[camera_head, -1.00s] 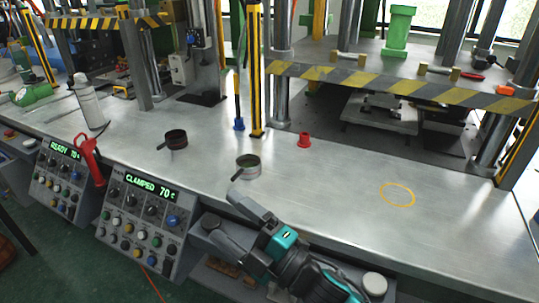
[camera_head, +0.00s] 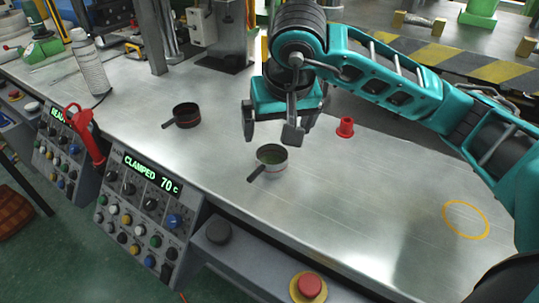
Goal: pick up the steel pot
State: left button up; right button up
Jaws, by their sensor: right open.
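The steel pot (camera_head: 271,158), a small pan with a short dark handle and a greenish inside, stands upright on the metal bench. Its handle points down-left. A second pot (camera_head: 186,115), dark with a handle to the left, stands further back and left. My right gripper (camera_head: 275,128) comes in from the right, pointing down. Its jaws are apart and empty, just behind and above the steel pot in the picture. Whether it touches the rim cannot be told, but a gap seems to show. My left gripper is not in view.
A red cup-like piece (camera_head: 345,127) stands right of the steel pot. A yellow ring (camera_head: 466,219) marks the clear bench at right. Control panels (camera_head: 147,215) and a red button (camera_head: 309,286) line the front edge. A bottle (camera_head: 89,63) stands at back left.

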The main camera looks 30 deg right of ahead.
send_near(273, 157)
jog(key=shift+s+a+f, duration=0.55)
jog(key=shift+a+f, duration=0.05)
jog(key=shift+f, duration=0.05)
jog(key=x, duration=0.4)
jog(key=shift+s+f+b, duration=0.25)
jog(key=shift+b, duration=0.1)
jog(key=shift+w+f, duration=0.25)
jog(key=shift+f, duration=0.15)
jog(key=c, duration=1)
jog(key=shift+c, duration=0.4)
jog(key=shift+r, duration=0.15)
